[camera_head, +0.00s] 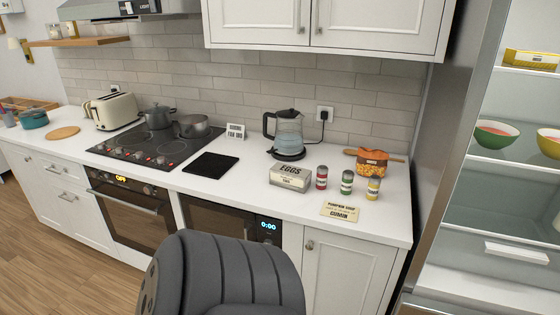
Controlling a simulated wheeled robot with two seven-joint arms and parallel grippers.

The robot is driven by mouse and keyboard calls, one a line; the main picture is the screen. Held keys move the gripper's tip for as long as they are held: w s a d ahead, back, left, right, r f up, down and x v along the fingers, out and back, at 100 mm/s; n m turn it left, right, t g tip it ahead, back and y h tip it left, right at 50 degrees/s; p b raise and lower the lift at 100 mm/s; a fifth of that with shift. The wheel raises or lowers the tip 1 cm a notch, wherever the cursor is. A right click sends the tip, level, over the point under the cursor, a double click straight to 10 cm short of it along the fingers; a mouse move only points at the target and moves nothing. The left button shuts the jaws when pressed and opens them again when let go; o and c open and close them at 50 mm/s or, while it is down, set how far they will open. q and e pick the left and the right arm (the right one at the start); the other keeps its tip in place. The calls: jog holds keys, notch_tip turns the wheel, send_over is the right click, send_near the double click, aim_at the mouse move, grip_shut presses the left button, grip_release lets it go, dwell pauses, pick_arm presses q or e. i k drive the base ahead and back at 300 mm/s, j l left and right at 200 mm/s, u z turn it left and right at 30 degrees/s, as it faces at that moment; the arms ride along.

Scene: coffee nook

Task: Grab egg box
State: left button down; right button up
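The egg box (290,177) is a pale grey carton with "EGGS" on its lid. It sits upright on the white counter (240,192), near the front edge, in front of the kettle and left of the spice jars. It looks closed, so its inside is hidden. Neither my left nor my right gripper shows in the head view.
A glass kettle (287,133) stands behind the egg box. Several small spice jars (347,182) and a recipe card (340,211) are to its right. A black mat (210,163) and the hob (155,145) lie left. An open fridge (520,175) stands at right.

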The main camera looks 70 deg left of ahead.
aim_at(292, 177)
jog(key=u, duration=0.45)
jog(key=j+u, duration=0.1)
jog(key=u, duration=1.2)
jog(key=i+u, duration=0.1)
jog(key=u, duration=0.35)
jog(key=z, duration=0.45)
